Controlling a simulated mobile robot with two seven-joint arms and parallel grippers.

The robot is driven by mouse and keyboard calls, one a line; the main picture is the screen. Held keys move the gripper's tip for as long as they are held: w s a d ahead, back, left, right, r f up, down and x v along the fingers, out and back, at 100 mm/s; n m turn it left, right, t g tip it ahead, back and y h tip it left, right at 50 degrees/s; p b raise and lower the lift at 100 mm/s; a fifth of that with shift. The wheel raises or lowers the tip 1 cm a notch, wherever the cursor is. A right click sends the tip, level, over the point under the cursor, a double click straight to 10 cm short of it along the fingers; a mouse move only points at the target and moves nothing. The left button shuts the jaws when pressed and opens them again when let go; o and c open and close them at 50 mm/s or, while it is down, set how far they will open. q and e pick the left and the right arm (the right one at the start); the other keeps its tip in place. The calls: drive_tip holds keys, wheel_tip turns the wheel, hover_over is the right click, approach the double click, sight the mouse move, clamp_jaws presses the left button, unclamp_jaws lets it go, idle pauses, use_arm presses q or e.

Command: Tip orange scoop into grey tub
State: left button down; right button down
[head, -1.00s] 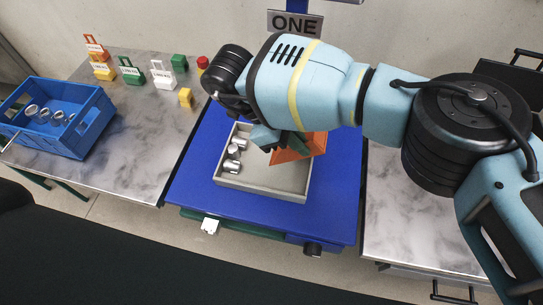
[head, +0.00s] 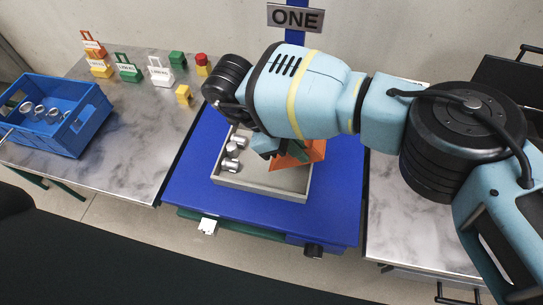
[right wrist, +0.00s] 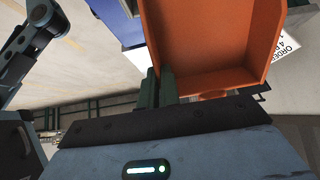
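The grey tub (head: 262,189) sits on a blue stand, with several silver metal castings (head: 230,164) at its left side. My right gripper (head: 275,146) is over the tub, and its fingertips are mostly hidden by my arm in the head view. The orange scoop (head: 310,152) is tilted above the tub's right back part. In the right wrist view the scoop (right wrist: 215,50) shows its inside, and the part in sight looks empty. The gripper's fingers (right wrist: 157,88) are close together at the scoop's near edge; the handle between them is hidden.
A blue crate (head: 75,137) with several metal rings stands on the left marbled table. Several coloured labelled blocks stand at that table's back. The blue stand (head: 335,205) has bare room right of the tub. A marbled table (head: 405,230) is at right.

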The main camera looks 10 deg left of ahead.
wheel_tip(320, 180, up, 3)
drive_tip(key=y+p, duration=0.1)
drive_tip(key=p, duration=0.2)
drive_tip(key=shift+y+p, duration=0.3)
drive_tip(key=shift+y, duration=0.1)
wheel_tip(320, 180, up, 6)
drive_tip(key=y+p, duration=0.1)
drive_tip(key=p, duration=0.1)
drive_tip(key=y+p, duration=0.4)
drive_tip(key=shift+d+r, duration=0.1)
drive_tip(key=shift+r, duration=0.15)
drive_tip(key=shift+r+y, duration=0.25)
drive_tip(key=shift+y, duration=0.35)
drive_tip(key=shift+a, duration=0.2)
